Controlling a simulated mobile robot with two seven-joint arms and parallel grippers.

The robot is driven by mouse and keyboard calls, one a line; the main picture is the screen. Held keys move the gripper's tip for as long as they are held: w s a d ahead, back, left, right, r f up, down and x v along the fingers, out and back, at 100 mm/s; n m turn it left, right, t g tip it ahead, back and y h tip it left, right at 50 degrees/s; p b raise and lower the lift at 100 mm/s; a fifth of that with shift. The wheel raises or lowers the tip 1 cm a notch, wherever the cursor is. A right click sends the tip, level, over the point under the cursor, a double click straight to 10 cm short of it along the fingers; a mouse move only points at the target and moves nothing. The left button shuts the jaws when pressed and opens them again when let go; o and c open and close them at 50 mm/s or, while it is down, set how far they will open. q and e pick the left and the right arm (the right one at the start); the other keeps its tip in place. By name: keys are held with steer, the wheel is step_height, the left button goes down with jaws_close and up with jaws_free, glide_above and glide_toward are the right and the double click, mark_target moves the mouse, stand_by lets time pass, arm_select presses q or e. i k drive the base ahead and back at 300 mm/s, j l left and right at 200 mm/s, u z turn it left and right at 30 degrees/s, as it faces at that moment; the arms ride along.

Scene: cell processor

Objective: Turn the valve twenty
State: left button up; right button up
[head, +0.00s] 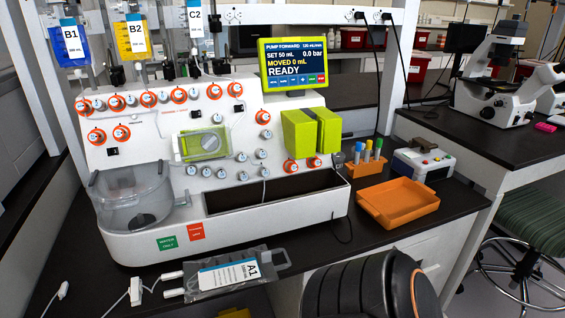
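The white cell processor (135,247) stands on the black bench. Many small round valve knobs sit on its sloped face, several with orange rings, such as one at the upper left (83,107) and one at the lower middle (290,166). Plain grey-white knobs lie lower, such as one near the centre (191,170). The numbers on the knobs are too small to read, so I cannot tell which is valve twenty. The yellow-framed screen (294,62) reads PUMP FORWARD, SET 50 mL, MOVED 0 mL, READY. Neither gripper is in view.
Bags B1 (70,40), B2 (132,38) and C2 (196,20) hang above the processor. Bag A1 (228,275) lies on the bench in front. An orange tray (398,202), a tube rack (367,163) and a small device (423,163) stand at the right.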

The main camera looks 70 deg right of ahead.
mark_target(264, 172)
steer(key=k+l+z, duration=0.1)
steer(key=l, duration=0.3)
steer(key=k+l, duration=0.3)
steer(key=l+z, duration=0.15)
steer(key=z, duration=1.25)
steer(key=i+z, duration=0.1)
steer(key=i, duration=0.45)
